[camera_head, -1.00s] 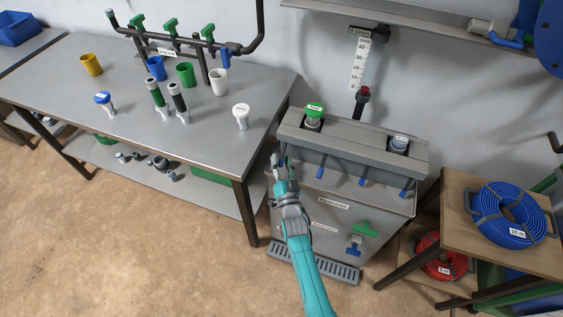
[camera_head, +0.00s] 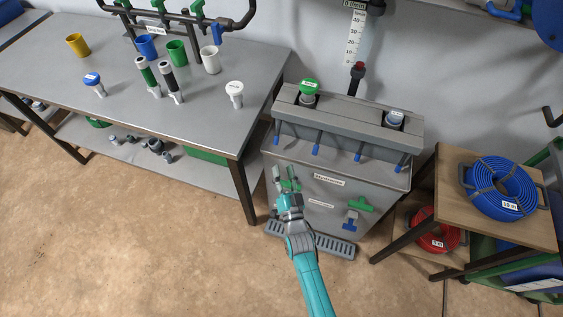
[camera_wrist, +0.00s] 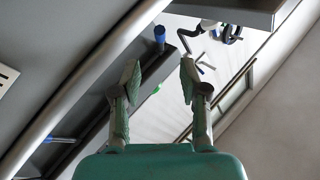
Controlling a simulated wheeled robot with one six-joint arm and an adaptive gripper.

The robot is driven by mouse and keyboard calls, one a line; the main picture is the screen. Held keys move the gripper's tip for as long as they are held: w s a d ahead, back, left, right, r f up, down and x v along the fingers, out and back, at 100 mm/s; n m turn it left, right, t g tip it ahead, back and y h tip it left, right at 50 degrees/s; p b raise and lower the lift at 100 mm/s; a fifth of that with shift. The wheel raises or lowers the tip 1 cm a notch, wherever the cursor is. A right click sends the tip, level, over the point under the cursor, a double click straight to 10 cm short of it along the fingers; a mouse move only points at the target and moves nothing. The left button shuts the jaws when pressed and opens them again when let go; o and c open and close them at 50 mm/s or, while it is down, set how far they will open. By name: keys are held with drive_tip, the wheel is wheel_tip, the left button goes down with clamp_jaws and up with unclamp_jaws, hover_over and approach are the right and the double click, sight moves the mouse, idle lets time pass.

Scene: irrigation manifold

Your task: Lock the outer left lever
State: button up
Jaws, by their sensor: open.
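The outer left lever (camera_head: 277,140) is a thin lever with a blue end, at the left end of a row of several similar levers under the grey manifold box. It hangs down at about the same slant as the others. My gripper (camera_head: 285,171) is open and empty, below and slightly right of this lever, apart from it and in front of the cabinet face. In the wrist view my gripper's fingers (camera_wrist: 160,80) are spread with nothing between them. A blue lever end (camera_wrist: 160,35) shows beyond them; I cannot tell which lever it is.
The cabinet (camera_head: 330,190) carries a green-topped plug (camera_head: 309,87) and a green-and-blue valve (camera_head: 356,207). A workbench (camera_head: 120,85) with cups stands left. A wooden stand (camera_head: 480,225) with a blue hose coil (camera_head: 500,188) is right.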

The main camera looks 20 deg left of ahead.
drive_tip(key=shift+s+d, duration=0.1)
drive_tip(key=shift+s, duration=0.1)
drive_tip(key=shift+d, duration=0.1)
drive_tip(key=c, duration=0.3)
drive_tip(key=s+d, duration=0.1)
drive_tip(key=s+d+r, duration=0.2)
drive_tip(key=shift+s+d+r, duration=0.1)
drive_tip(key=shift+d+r, duration=0.15)
drive_tip(key=shift+d, duration=0.15)
clamp_jaws()
approach(278, 138)
drive_tip(key=w+r, duration=0.3)
drive_tip(key=shift+w+a+f, duration=0.45)
drive_tip(key=shift+w+a, duration=0.15)
drive_tip(key=shift+a, duration=0.05)
drive_tip(key=shift+w+a+f, duration=0.5)
drive_tip(key=shift+w+a, duration=0.15)
drive_tip(key=shift+a, duration=0.05)
drive_tip(key=shift+f, duration=0.1)
